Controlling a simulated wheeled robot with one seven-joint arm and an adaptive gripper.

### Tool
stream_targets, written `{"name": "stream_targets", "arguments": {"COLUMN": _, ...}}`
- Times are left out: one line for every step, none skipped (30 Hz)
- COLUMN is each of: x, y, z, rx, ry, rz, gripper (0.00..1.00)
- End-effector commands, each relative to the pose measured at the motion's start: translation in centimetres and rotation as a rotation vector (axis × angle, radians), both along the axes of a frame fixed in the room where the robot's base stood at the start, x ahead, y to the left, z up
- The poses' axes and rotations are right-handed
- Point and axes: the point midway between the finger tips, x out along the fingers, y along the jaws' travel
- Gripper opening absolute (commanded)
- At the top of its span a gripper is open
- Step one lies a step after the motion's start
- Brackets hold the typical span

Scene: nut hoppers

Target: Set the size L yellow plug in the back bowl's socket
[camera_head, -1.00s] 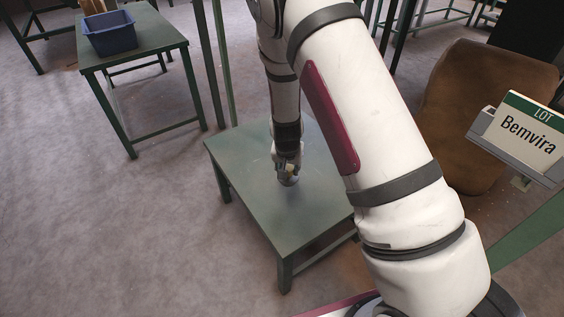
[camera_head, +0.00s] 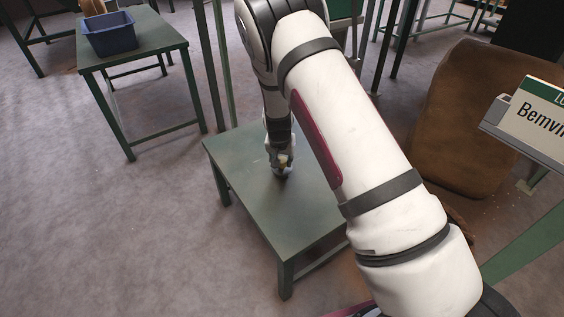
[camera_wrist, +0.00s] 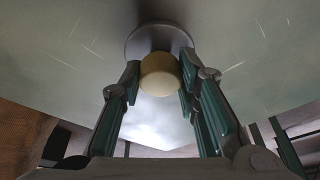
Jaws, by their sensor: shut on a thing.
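My gripper (camera_head: 281,163) is low over the green table (camera_head: 250,208). In the wrist view, the two fingers of my gripper (camera_wrist: 160,80) are closed around a pale yellow, round-ended plug (camera_wrist: 161,76). A grey round disc (camera_wrist: 137,44) shows just beyond the yellow plug. I cannot tell whether it is part of the plug or a separate thing under it. In the head view, the plug is a small yellowish patch between the fingers. No size mark is legible. I can make out no bowl with a socket.
The rest of the green table top looks bare. A blue bin (camera_head: 111,34) stands on another green table (camera_head: 150,35) at the back left. Open floor lies left of the near table.

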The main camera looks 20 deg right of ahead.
Motion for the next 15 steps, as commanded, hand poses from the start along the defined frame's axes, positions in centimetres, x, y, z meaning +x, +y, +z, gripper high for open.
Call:
{"name": "stream_targets", "arguments": {"x": 0.03, "y": 0.00, "z": 0.08, "rx": 0.000, "ry": -0.001, "rz": 0.000, "gripper": 0.00}}
{"name": "stream_targets", "arguments": {"x": 0.02, "y": -0.01, "z": 0.07, "rx": 0.000, "ry": -0.001, "rz": 0.000, "gripper": 0.00}}
{"name": "stream_targets", "arguments": {"x": 0.01, "y": -0.01, "z": -0.01, "rx": 0.000, "ry": 0.000, "rz": 0.000, "gripper": 0.00}}
{"name": "stream_targets", "arguments": {"x": 0.01, "y": -0.01, "z": -0.10, "rx": 0.000, "ry": 0.000, "rz": 0.000, "gripper": 0.00}}
{"name": "stream_targets", "arguments": {"x": 0.00, "y": -0.01, "z": -0.21, "rx": 0.000, "ry": 0.000, "rz": 0.000, "gripper": 0.00}}
{"name": "stream_targets", "arguments": {"x": 0.00, "y": -0.01, "z": -0.35, "rx": 0.000, "ry": 0.000, "rz": 0.000, "gripper": 0.00}}
{"name": "stream_targets", "arguments": {"x": -0.03, "y": -0.01, "z": -0.29, "rx": 0.000, "ry": 0.001, "rz": 0.000, "gripper": 0.36}}
{"name": "stream_targets", "arguments": {"x": -0.03, "y": -0.01, "z": -0.26, "rx": 0.000, "ry": 0.001, "rz": 0.000, "gripper": 0.43}}
{"name": "stream_targets", "arguments": {"x": -0.03, "y": -0.01, "z": -0.25, "rx": 0.000, "ry": 0.001, "rz": 0.000, "gripper": 0.50}}
{"name": "stream_targets", "arguments": {"x": -0.03, "y": -0.01, "z": -0.25, "rx": 0.000, "ry": 0.001, "rz": 0.000, "gripper": 0.50}}
{"name": "stream_targets", "arguments": {"x": -0.03, "y": -0.01, "z": -0.25, "rx": 0.000, "ry": 0.001, "rz": 0.000, "gripper": 0.50}}
{"name": "stream_targets", "arguments": {"x": -0.03, "y": -0.01, "z": -0.25, "rx": 0.000, "ry": 0.001, "rz": 0.000, "gripper": 0.50}}
{"name": "stream_targets", "arguments": {"x": -0.03, "y": -0.01, "z": -0.25, "rx": 0.000, "ry": 0.001, "rz": 0.000, "gripper": 0.50}}
{"name": "stream_targets", "arguments": {"x": -0.03, "y": -0.01, "z": -0.25, "rx": 0.000, "ry": 0.001, "rz": 0.001, "gripper": 0.50}}
{"name": "stream_targets", "arguments": {"x": -0.03, "y": -0.01, "z": -0.25, "rx": 0.000, "ry": 0.001, "rz": 0.001, "gripper": 0.50}}
